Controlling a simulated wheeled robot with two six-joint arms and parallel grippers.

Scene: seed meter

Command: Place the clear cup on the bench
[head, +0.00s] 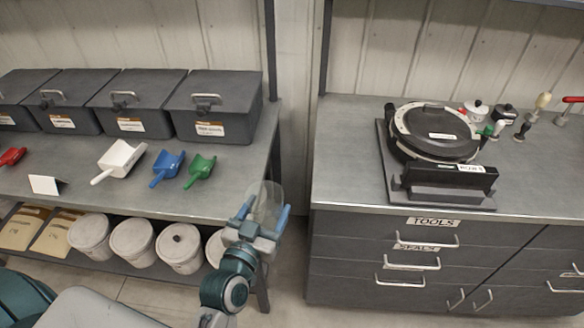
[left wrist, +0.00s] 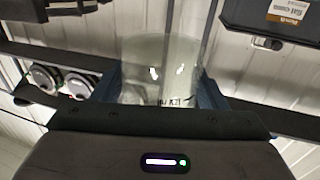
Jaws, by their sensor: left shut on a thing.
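The clear cup (head: 266,200) is a transparent cylinder, held between the blue fingers of my left gripper (head: 263,216). In the head view it is near the right front corner of the left bench, at the gap between the two benches. In the left wrist view the clear cup (left wrist: 160,70) stands between the fingers, with dark marks near its lower edge. The left bench (head: 140,180) has a grey top. The right bench (head: 345,165) has a grey top over drawers labelled TOOLS and SEALS. My right gripper is not in view.
White, blue and green scoops and dark lidded boxes (head: 213,105) occupy the left bench. White buckets (head: 132,243) stand below. The right bench's left front is clear.

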